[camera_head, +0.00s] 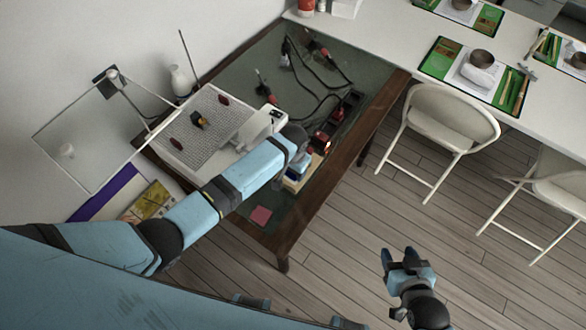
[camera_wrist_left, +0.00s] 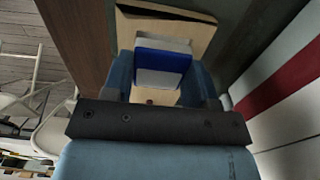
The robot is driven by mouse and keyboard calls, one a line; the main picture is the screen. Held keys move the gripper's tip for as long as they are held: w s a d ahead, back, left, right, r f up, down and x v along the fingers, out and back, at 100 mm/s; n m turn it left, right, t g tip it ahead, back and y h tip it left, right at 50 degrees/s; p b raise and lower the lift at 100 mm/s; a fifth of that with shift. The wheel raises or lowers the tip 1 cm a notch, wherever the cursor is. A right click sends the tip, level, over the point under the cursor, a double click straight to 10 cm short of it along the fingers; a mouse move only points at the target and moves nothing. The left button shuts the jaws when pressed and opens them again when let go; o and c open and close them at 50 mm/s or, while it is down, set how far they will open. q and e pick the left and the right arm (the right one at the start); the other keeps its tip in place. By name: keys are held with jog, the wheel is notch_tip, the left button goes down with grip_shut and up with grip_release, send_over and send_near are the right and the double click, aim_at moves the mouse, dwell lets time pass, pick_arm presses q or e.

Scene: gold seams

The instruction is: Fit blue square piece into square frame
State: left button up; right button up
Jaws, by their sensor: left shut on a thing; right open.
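The blue square piece (camera_wrist_left: 163,60) shows in the left wrist view as a block with a blue band and pale grey faces, between the fingers of my left gripper (camera_wrist_left: 160,80). In the head view a bit of blue piece (camera_head: 299,171) shows below that gripper, mostly hidden by it. A light wooden frame (camera_wrist_left: 190,27) lies just beyond the piece in the wrist view; its wooden edge (camera_head: 291,186) shows in the head view near the table's right side. Whether the piece touches the frame or sits in it, I cannot tell. My right gripper (camera_head: 399,258) is open and empty above the floor.
The dark glass-topped table (camera_head: 240,70) has a brown wooden rim. A white perforated board (camera_head: 205,125) stands left of my left gripper, with cables and red-tipped tools (camera_head: 320,50) behind. A pink square (camera_head: 260,216) lies near the front corner. White chairs (camera_head: 445,125) stand at right.

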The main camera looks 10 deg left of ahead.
pick_arm(q)
jog(key=shift+f, duration=0.5)
pick_arm(e)
jog(key=shift+f, duration=0.15)
pick_arm(q)
jog(key=o, duration=0.8)
jog(key=shift+r+p, duration=0.5)
jog(key=shift+r, duration=0.1)
notch_tip(320, 180, up, 4)
jog(key=p, duration=0.4)
jog(key=shift+r+p, duration=0.3)
jog(key=shift+r, duration=0.55)
pick_arm(e)
jog(key=shift+m+h, duration=0.3)
jog(key=r, duration=0.3)
jog(key=d+r, duration=0.1)
jog(key=shift+s+r, duration=0.15)
jog(key=shift+r, duration=0.25)
